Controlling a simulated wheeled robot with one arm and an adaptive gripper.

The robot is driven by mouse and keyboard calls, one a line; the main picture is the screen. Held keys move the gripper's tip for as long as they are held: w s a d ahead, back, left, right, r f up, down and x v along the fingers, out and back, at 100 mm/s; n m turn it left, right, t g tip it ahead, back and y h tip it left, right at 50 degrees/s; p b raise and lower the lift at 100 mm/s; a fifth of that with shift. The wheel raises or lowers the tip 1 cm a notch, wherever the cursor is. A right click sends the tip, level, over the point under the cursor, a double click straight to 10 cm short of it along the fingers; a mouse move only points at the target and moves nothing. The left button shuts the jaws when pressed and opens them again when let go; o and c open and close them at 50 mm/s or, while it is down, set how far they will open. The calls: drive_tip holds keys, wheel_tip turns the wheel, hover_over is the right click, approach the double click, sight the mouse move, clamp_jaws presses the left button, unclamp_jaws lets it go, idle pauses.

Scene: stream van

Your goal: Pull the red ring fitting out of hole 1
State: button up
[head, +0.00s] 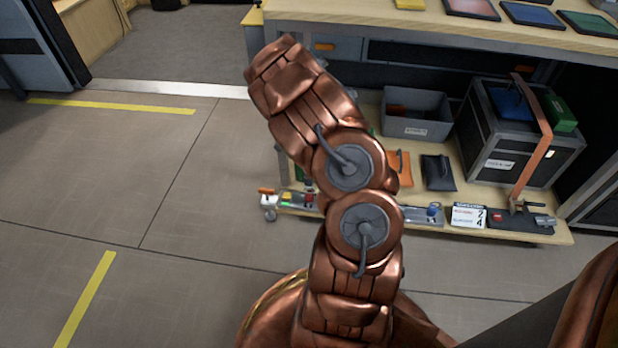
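I cannot make out a red ring fitting or a hole marked 1 for certain. A small red piece (497,216) lies on a dark pad at the right end of the low shelf, beside a white card (469,216) with the figures 2 and 4. Another small red piece (309,199) shows at the shelf's left end, next to a green one. Both are too small to identify. My copper arm rises through the middle of the head view and hides part of the shelf. My gripper is not in view.
The low shelf (440,232) also holds a grey bin (416,118), a black case (505,150), orange and dark pouches and a curved copper-coloured bar (546,125). A bench top (400,22) overhangs it. Open tiled floor (110,160) with yellow lines lies at left.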

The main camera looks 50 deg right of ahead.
sight(309, 188)
drive_tip(key=shift+f+b, duration=1.25)
drive_tip(key=shift+f, duration=2.25)
clamp_jaws()
